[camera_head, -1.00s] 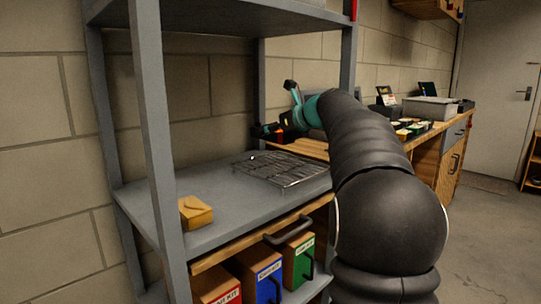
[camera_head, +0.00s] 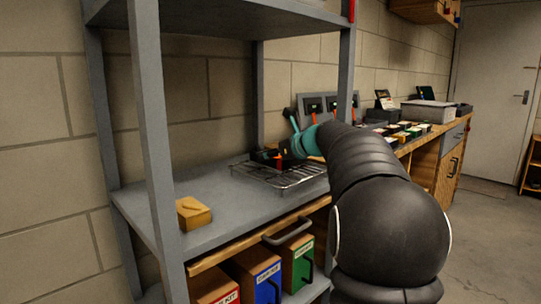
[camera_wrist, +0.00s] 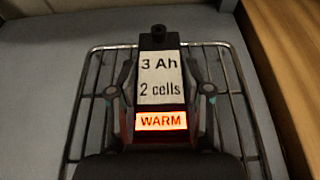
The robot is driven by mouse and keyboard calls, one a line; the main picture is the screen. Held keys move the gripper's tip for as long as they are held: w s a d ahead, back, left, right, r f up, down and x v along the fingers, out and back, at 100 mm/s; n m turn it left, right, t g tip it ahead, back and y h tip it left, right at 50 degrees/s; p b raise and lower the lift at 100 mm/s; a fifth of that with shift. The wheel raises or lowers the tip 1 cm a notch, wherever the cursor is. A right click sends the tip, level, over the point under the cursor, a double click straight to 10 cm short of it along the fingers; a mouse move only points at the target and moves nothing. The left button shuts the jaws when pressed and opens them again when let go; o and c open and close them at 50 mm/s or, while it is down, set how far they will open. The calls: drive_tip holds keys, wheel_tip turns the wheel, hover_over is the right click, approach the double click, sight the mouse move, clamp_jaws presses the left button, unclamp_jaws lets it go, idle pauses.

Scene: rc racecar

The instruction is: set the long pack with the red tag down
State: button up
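The long black pack (camera_wrist: 158,82) fills the middle of the wrist view. It has a white label reading "3 Ah 2 cells" and a glowing orange-red "WARM" tag (camera_wrist: 161,121). My gripper (camera_wrist: 160,66) has a finger against each side of the pack. In the head view my gripper (camera_head: 278,156) is low over the wire rack (camera_head: 290,182), with the dark pack mostly hidden by it. The rack also shows around the pack in the wrist view (camera_wrist: 237,100). I cannot tell whether the pack touches the wires.
The rack lies on a grey shelf (camera_head: 225,212) between uprights, below an upper shelf (camera_head: 225,18). A small yellow-brown box (camera_head: 193,213) sits at the shelf's front left. Labelled boxes stand below. A wooden bench with several items runs to the right.

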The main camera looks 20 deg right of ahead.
drive_tip(key=o, duration=0.3)
drive_tip(key=shift+r, duration=0.1)
drive_tip(key=v, duration=1.2)
drive_tip(key=shift+r, duration=0.1)
